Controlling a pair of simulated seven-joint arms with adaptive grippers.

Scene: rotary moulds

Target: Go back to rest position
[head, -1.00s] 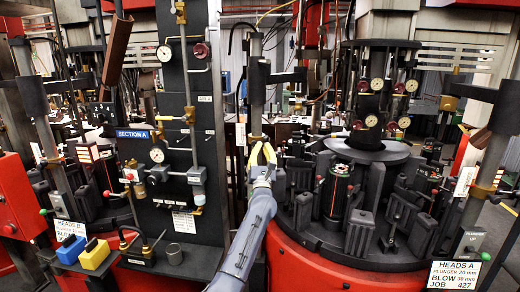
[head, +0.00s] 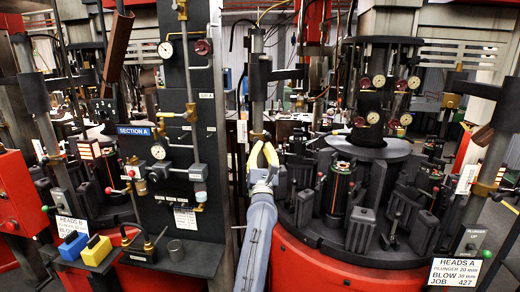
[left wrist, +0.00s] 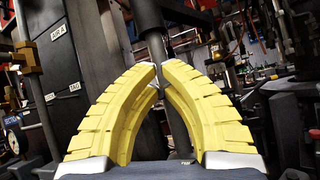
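My left gripper (head: 264,150) has yellow fingers and is in the middle of the head view, in front of a dark vertical post (head: 258,85) and left of the round mould table. In the left wrist view, its two curved fingers (left wrist: 159,68) arch together and their tips almost meet. Nothing shows between them, so it is shut and empty. My grey left forearm comes up from the bottom edge of the head view. My right gripper is in neither view.
The round mould table (head: 368,150) with several dark moulds stands close on the right. A dark panel (head: 175,100) with gauges and pipes stands on the left. A yellow block (head: 96,251) and a blue block (head: 72,247) sit at lower left.

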